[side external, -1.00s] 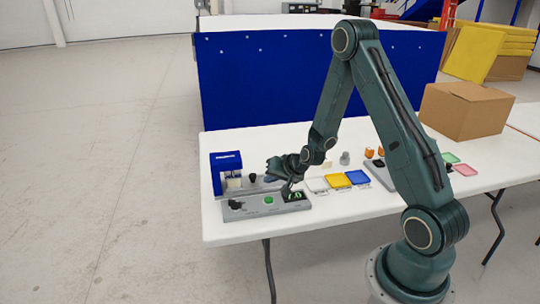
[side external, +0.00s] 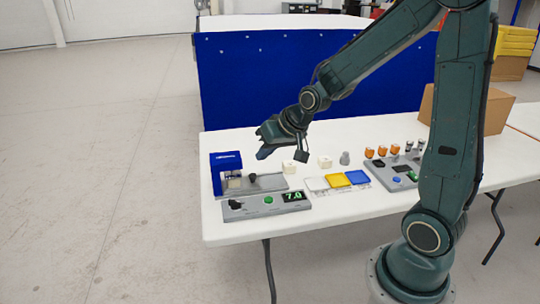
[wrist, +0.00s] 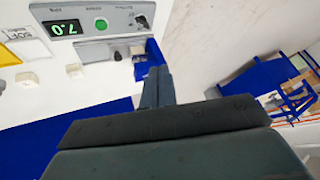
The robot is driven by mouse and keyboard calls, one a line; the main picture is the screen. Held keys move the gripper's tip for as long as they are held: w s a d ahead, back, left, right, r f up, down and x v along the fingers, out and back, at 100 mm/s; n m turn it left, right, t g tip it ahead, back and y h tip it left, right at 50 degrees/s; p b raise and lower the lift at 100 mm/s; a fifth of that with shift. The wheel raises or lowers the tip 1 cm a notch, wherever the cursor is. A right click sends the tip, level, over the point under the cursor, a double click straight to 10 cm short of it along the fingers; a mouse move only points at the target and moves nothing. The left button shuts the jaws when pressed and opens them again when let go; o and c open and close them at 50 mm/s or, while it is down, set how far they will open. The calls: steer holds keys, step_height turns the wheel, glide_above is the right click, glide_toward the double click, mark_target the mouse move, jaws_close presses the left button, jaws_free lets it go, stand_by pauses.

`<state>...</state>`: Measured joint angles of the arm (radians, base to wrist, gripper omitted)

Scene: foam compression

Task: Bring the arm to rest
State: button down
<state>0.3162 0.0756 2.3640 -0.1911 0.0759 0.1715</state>
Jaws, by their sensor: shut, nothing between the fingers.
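My gripper (side external: 262,154) is shut and empty, held in the air above the white table (side external: 222,224), near the blue press (side external: 225,160). In the wrist view its fingers (wrist: 157,85) are together with nothing between them. The grey control box (side external: 252,212) is in front of the press, with a black knob (side external: 236,204), a green button (side external: 268,199) and a lit display (side external: 294,196). The display reads 7.0; it also shows in the wrist view (wrist: 62,28). A pale block (side external: 235,183) is at the press, partly hidden.
Pale blocks (side external: 289,168) sit behind the flat white (side external: 314,184), yellow (side external: 338,180) and blue (side external: 357,177) trays. A second grey device (side external: 399,180) and small orange pieces are farther right. A cardboard box (side external: 497,116) is at the back right. A blue partition (side external: 260,85) stands behind the table.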

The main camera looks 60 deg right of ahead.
steer(key=s+a+r+n+g, duration=0.1)
steer(key=s+r, duration=0.4)
steer(key=s, duration=0.5)
steer(key=s+a+r+n, duration=0.3)
steer(key=s+a+r, duration=0.2)
steer(key=s, duration=0.6)
steer(key=shift+s+a+n+g, duration=0.15)
steer(key=shift+a+n+g, duration=0.25)
steer(key=shift+a, duration=0.4)
